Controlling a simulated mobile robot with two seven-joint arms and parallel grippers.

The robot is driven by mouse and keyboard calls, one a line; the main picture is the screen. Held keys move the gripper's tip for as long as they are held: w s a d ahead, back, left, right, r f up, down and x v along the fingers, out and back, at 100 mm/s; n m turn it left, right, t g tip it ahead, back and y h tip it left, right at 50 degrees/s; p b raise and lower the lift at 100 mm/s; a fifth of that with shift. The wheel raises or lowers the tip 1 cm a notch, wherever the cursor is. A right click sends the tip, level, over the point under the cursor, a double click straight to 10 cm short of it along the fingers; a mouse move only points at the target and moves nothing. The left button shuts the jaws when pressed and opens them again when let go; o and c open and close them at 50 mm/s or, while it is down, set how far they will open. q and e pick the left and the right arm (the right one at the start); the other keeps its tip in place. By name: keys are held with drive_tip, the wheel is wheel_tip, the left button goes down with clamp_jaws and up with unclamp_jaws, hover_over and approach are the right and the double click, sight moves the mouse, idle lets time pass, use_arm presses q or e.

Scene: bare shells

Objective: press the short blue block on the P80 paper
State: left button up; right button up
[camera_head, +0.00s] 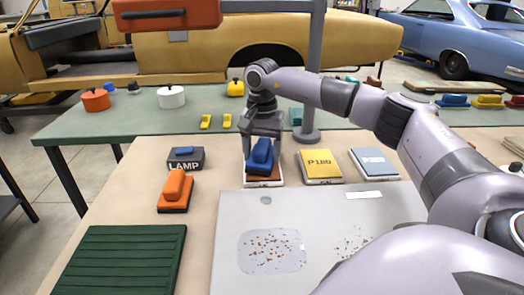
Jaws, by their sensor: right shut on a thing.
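My right gripper (262,136) points down and is shut on the short blue block (262,157). The block is over a pad with a reddish-brown top and pale edges (264,182), and hides most of it. Its label is covered, so I cannot read P80 there. I cannot tell whether the block's underside touches the pad. The yellow pad marked P180 (320,163) and a light blue pad (374,162) lie to its right. My left gripper is not in view.
An orange block on a dark base (174,192) and a dark LAMP box (186,160) stand at left. A grey panel with a speckled patch (235,215) lies in front. A dark green ridged board (120,262) is front left. A grey post (312,80) rises behind the pads.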

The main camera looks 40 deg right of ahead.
sight(262, 145)
drive_tip(key=shift+f, duration=0.35)
idle(0.7)
wheel_tip(262, 145, up, 2)
drive_tip(key=shift+r+p, duration=0.15)
drive_tip(key=shift+p, duration=0.9)
drive_tip(key=shift+r+p, duration=0.65)
drive_tip(key=shift+r, duration=0.05)
drive_tip(key=shift+r+p, duration=0.65)
drive_tip(key=shift+r, duration=0.05)
wheel_tip(262, 145, up, 2)
drive_tip(key=shift+r+p, duration=0.1)
drive_tip(key=shift+p, duration=0.9)
